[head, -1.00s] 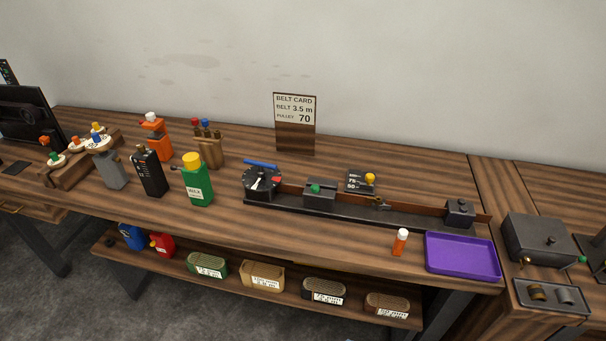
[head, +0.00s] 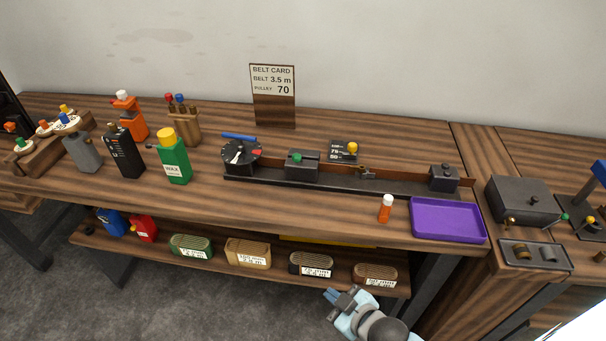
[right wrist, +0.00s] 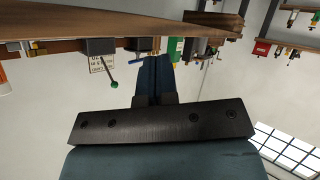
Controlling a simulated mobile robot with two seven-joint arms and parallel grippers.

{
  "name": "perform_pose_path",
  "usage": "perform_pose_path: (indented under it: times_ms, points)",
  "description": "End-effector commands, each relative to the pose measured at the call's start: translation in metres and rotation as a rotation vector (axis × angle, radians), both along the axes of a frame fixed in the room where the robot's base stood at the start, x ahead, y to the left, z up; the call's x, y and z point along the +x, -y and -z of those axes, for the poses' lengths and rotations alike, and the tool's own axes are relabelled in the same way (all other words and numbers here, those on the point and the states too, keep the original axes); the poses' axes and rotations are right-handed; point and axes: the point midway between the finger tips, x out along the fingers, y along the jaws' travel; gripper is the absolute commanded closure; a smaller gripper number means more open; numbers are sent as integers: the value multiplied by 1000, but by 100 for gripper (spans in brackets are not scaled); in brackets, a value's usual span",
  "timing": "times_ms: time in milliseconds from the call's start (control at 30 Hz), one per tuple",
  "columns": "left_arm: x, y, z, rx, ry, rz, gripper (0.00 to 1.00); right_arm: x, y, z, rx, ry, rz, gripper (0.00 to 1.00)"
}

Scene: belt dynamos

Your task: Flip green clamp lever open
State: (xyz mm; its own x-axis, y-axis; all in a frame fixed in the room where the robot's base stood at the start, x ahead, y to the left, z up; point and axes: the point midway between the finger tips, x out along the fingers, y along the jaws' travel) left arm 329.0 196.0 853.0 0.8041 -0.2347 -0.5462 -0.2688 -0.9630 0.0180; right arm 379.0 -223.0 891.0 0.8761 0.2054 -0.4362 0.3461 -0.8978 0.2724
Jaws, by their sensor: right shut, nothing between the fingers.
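The green clamp lever's knob (head: 297,157) shows on the dark clamp block (head: 302,169), which sits on the long black rail on the bench. In the right wrist view, a thin rod with a green knob (right wrist: 114,85) sticks out from a labelled dark block (right wrist: 100,47). My right gripper (head: 342,297) is shut and empty. It is in front of the bench, below the top's front edge and near the lower shelf, well apart from the lever. Its closed fingers (right wrist: 155,68) also show in the right wrist view. My left gripper is not in view.
A dial (head: 241,152) stands at the rail's left end. An orange bottle (head: 385,210) and a purple tray (head: 447,220) are near the bench's front edge. A green wax bottle (head: 174,162) stands left. The bench top in front of the clamp block is clear.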

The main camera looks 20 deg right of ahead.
Motion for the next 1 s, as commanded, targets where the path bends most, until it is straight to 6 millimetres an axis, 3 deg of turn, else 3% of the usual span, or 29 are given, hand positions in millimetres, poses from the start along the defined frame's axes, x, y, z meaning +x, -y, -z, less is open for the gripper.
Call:
perform_pose_path:
  times_ms: [33, 200, 400, 700, 1000]
  points:
    - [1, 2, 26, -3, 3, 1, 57, 19, 10, 10, -82, 73, -29, 100]
    - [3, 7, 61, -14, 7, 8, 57, 70, 37, -9, -396, 305, -116, 100]
    - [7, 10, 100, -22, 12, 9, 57, 114, 63, -43, -783, 562, -166, 100]
    - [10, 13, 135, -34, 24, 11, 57, 141, 83, -94, -1253, 824, -151, 100]
    - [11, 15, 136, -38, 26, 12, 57, 144, 87, -113, -1380, 882, -134, 100]
